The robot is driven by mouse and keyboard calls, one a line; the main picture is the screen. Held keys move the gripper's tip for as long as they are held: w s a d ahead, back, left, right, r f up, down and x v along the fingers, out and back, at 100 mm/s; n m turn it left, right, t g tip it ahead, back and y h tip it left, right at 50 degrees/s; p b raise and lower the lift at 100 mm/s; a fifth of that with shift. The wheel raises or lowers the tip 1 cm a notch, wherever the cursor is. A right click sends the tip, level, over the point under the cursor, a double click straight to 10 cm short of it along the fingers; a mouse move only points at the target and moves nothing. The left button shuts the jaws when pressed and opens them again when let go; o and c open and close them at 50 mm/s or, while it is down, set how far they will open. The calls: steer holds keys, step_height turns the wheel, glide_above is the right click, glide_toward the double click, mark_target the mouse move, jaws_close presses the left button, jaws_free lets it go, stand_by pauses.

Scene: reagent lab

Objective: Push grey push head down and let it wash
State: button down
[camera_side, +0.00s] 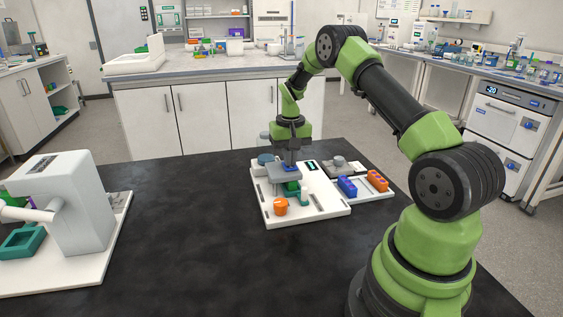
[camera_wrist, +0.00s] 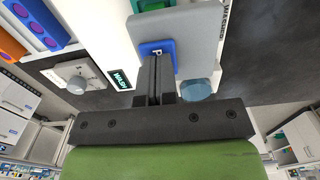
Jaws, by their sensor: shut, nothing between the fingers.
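The grey push head (camera_side: 276,175) stands on the white washer board, under my gripper in the side view. In the wrist view the grey push head (camera_wrist: 195,28) is a flat grey plate with a blue pad (camera_wrist: 150,48) marked P. My gripper (camera_side: 290,160) points straight down and is shut with nothing in it. In the wrist view its fingertips (camera_wrist: 157,58) overlap the blue pad. I cannot tell whether they press on it. The fingers hide part of the pad.
The white board (camera_side: 305,215) also carries an orange cup (camera_side: 281,207), a blue-grey round part (camera_side: 265,158) and a WASH label (camera_wrist: 121,79). A blue rack (camera_side: 347,186) and an orange rack (camera_side: 377,180) lie to the right. A white machine (camera_side: 75,190) stands at left; black table between is clear.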

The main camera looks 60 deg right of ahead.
steer(key=shift+r, duration=0.1)
steer(key=shift+r, duration=3.4)
steer(key=shift+a+r, duration=0.2)
steer(key=shift+r, duration=0.1)
steer(key=s+a+r+n+t, duration=0.1)
steer(key=s+a+r+t, duration=0.1)
steer(key=a+r, duration=0.5)
steer(key=s+a+r+n+t, duration=0.1)
steer(key=s+a+r+t, duration=0.15)
steer(key=a+r, duration=0.5)
steer(key=s+a+n+t+y, duration=0.2)
steer(key=s+a+n, duration=0.1)
steer(key=s+a, duration=0.7)
steer(key=s, duration=0.4)
steer(key=shift+s+a+r+t, duration=0.2)
steer(key=shift+a+r+t, duration=0.05)
steer(key=shift+t, duration=0.1)
